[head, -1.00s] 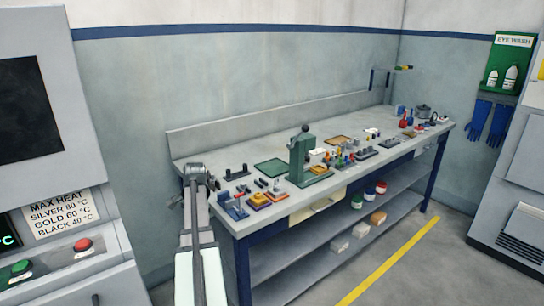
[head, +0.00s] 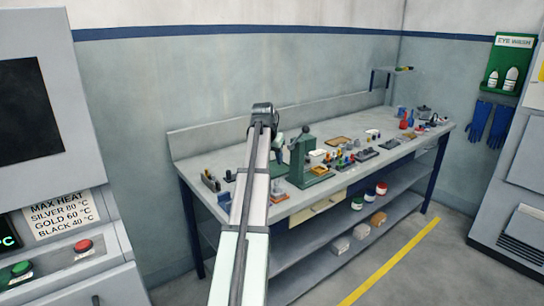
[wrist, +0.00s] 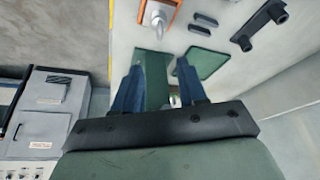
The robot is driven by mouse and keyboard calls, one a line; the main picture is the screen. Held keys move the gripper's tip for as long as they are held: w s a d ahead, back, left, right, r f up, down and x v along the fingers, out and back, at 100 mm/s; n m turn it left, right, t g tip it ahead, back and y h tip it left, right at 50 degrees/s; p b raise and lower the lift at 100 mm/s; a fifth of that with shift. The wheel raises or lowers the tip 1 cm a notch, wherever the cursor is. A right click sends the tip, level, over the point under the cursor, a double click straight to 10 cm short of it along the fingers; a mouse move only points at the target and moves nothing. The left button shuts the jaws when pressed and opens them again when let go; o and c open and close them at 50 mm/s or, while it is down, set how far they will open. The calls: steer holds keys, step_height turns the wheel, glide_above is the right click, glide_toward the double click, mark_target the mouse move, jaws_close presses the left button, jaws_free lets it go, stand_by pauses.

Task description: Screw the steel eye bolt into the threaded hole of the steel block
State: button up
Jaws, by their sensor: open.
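My gripper (wrist: 159,68) shows in the wrist view as two blue fingers standing wide apart, with nothing held between them. In the head view my gripper is over the near left part of the bench, beside the green press, mostly hidden by my arm. A shiny silver part (wrist: 157,14) lies on an orange block or tray beyond the fingertips in the wrist view, apart from them.
The green press (head: 305,158) stands upright on the bench (head: 300,208), close to my gripper. A green mat (wrist: 203,63) and dark fixtures (wrist: 258,25) lie on the bench. Small parts crowd the bench right of the press. A shelf below holds tubs (head: 357,202).

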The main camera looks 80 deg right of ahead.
mark_target(277, 184)
steer(key=x, duration=1.2)
steer(key=shift+f, duration=0.3)
steer(key=shift+c, duration=0.2)
jaws_close()
steer(key=shift+o, duration=0.3)
jaws_free()
steer(key=shift+c, duration=1.4)
